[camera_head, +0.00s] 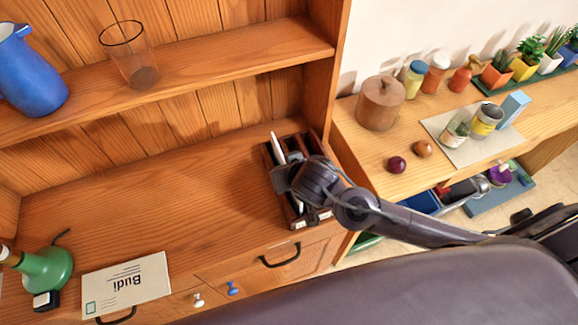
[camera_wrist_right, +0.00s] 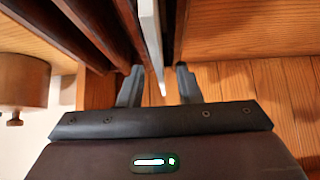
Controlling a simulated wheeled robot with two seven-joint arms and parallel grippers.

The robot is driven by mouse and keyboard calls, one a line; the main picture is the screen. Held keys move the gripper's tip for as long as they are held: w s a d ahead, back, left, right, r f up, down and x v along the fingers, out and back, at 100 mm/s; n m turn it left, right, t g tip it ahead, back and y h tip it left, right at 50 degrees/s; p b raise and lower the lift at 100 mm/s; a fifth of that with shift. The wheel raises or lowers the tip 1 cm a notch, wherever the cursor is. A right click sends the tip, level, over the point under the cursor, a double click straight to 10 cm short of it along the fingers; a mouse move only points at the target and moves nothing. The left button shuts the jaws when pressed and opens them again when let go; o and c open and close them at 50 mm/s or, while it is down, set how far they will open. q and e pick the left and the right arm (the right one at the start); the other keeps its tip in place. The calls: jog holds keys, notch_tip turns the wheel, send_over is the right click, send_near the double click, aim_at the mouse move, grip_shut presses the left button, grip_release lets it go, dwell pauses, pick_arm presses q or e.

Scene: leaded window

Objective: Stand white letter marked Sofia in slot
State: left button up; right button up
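A dark wooden letter rack (camera_head: 296,213) with several slots stands on the desk. A white letter (camera_head: 277,148) stands on edge in one slot; its name cannot be read from here. In the right wrist view the letter (camera_wrist_right: 152,38) is an edge-on white strip between dark dividers. My right gripper (camera_head: 283,174) is at the rack. Its two fingers (camera_wrist_right: 158,88) are spread either side of the letter's end, with gaps on both sides. The arm hides part of the rack. My left gripper is out of view.
An envelope marked Budi (camera_head: 127,286) lies flat at the desk's front. A green vessel (camera_head: 47,268) stands at left. A blue jug (camera_head: 30,75) and a glass (camera_head: 130,57) stand on the shelf above. A wooden pot (camera_head: 381,104) stands right. The desk's middle is clear.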

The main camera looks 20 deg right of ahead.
jog(key=shift+s+r, duration=0.1)
jog(key=b+v, duration=0.2)
jog(key=v, duration=0.4)
jog(key=shift+s+r+b, duration=0.25)
jog(key=shift+s+b, duration=0.05)
jog(key=shift+s+r, duration=0.25)
jog(key=shift+r, duration=0.1)
jog(key=shift+s+f, duration=0.1)
